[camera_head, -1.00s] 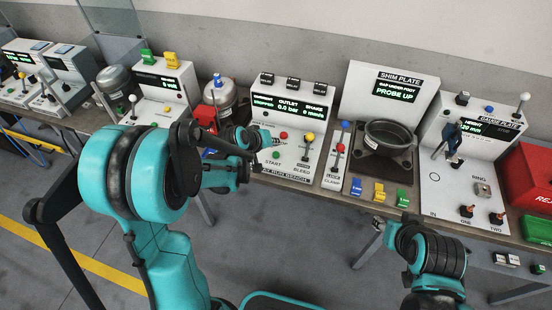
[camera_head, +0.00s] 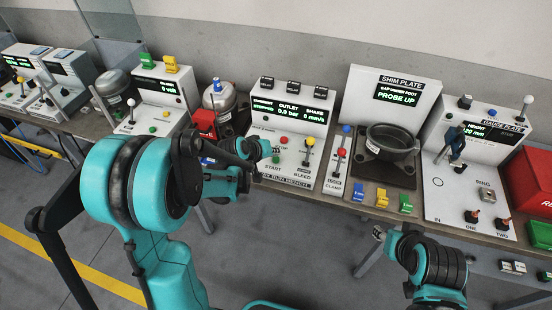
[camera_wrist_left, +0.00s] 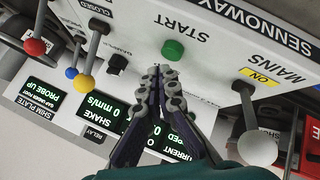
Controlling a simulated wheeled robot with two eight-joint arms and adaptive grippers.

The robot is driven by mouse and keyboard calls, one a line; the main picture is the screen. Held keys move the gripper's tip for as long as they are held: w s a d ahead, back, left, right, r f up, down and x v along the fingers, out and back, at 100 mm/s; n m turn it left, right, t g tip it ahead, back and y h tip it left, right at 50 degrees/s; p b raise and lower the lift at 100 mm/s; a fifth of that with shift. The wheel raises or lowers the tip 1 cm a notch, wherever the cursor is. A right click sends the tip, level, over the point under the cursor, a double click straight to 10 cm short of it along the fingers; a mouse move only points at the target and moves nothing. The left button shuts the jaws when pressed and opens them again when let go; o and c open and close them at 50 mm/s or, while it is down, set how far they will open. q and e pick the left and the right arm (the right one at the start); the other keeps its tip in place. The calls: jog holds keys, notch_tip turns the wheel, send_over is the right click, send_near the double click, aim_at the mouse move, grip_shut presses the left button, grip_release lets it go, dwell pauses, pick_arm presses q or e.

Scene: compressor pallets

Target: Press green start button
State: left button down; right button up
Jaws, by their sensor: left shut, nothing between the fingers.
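The green start button (camera_head: 276,159) sits low on the white front of the run bench panel (camera_head: 262,125). In the left wrist view the green button (camera_wrist_left: 173,50) shows whole, with the word START upside down beside it. My left gripper (camera_head: 268,148) is in front of the panel, just left of the button. In the left wrist view its fingertips (camera_wrist_left: 160,72) are shut and empty, a little short of the button in the picture; I cannot tell the exact gap. My right gripper (camera_head: 378,232) is small and low, in front of the bench edge.
Near the button are a red button (camera_head: 283,141), a yellow-knobbed bleed lever (camera_head: 310,142) and a red-knobbed clamp lever (camera_head: 341,153). In the left wrist view a white-knobbed mains lever (camera_wrist_left: 257,148) stands close to the gripper's right. A red bin (camera_head: 530,178) is at the far right.

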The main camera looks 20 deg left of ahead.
aim_at(275, 160)
dwell(0.7)
pick_arm(q)
jog(key=shift+f+b, duration=0.45)
jog(key=shift+f+b, duration=0.5)
dwell(0.5)
jog(key=shift+r, duration=0.1)
jog(key=shift+r+p, duration=0.75)
jog(key=shift+r, duration=0.15)
notch_tip(275, 160, up, 5)
jog(key=p, duration=0.4)
dwell(0.4)
